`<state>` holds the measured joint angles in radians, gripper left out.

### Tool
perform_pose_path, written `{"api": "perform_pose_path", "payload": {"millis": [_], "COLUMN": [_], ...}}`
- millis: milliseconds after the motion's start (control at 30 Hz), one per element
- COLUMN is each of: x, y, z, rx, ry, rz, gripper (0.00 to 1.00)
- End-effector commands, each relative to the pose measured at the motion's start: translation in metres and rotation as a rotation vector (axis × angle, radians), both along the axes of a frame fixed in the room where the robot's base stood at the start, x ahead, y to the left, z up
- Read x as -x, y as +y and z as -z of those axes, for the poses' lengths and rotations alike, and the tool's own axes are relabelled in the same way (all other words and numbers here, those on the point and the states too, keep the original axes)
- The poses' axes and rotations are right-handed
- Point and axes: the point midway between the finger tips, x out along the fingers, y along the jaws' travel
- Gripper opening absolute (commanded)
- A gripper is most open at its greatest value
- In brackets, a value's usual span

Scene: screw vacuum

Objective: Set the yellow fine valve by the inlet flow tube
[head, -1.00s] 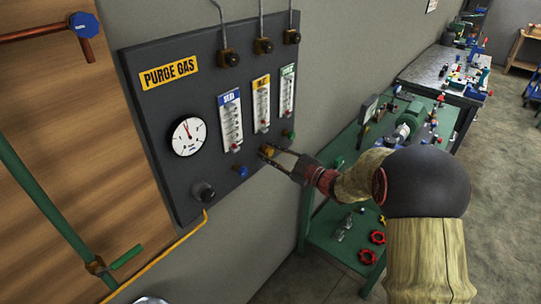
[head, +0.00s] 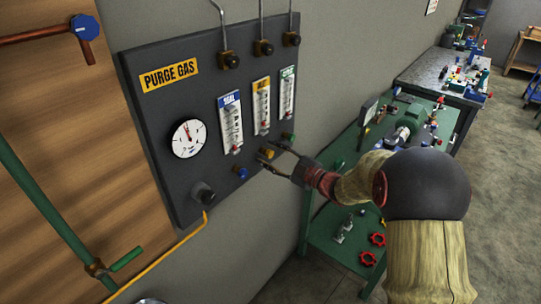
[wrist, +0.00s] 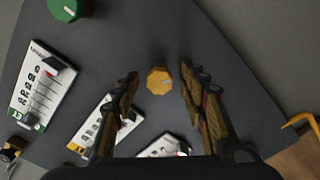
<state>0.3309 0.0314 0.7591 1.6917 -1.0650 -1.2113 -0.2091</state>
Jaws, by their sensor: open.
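The yellow fine valve (head: 267,153) is a small knob on the dark purge gas panel, below the yellow-labelled flow tube (head: 261,105). In the wrist view the yellow valve (wrist: 159,81) is a faceted knob, seen face-on with a small pale mark. My gripper (head: 275,154) is open at the valve in the head view. In the wrist view its fingers (wrist: 160,76) stand either side of the knob, with visible gaps on both sides. The yellow-labelled tube (wrist: 108,122) is partly behind the left finger there. The float's exact reading is too small to tell.
The blue-labelled tube (head: 231,124) and green-labelled tube (head: 287,92) flank it. A blue knob (head: 240,172) and green knob (head: 290,138) are close by. A round gauge (head: 188,138) is at left. A green workbench (head: 345,180) stands right of the panel.

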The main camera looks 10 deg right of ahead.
Motion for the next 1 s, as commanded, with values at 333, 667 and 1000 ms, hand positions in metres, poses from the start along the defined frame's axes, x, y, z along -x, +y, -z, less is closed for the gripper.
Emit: {"api": "perform_pose_path", "payload": {"millis": [333, 667, 1000], "x": [0.040, 0.086, 0.097], "y": [-0.031, -0.064, -0.070], "z": [0.000, 0.000, 0.001], "rx": [0.000, 0.000, -0.001], "ry": [-0.001, 0.001, 0.001], "rz": [0.005, 0.004, 0.000], "gripper": [0.43, 0.43, 0.43]}}
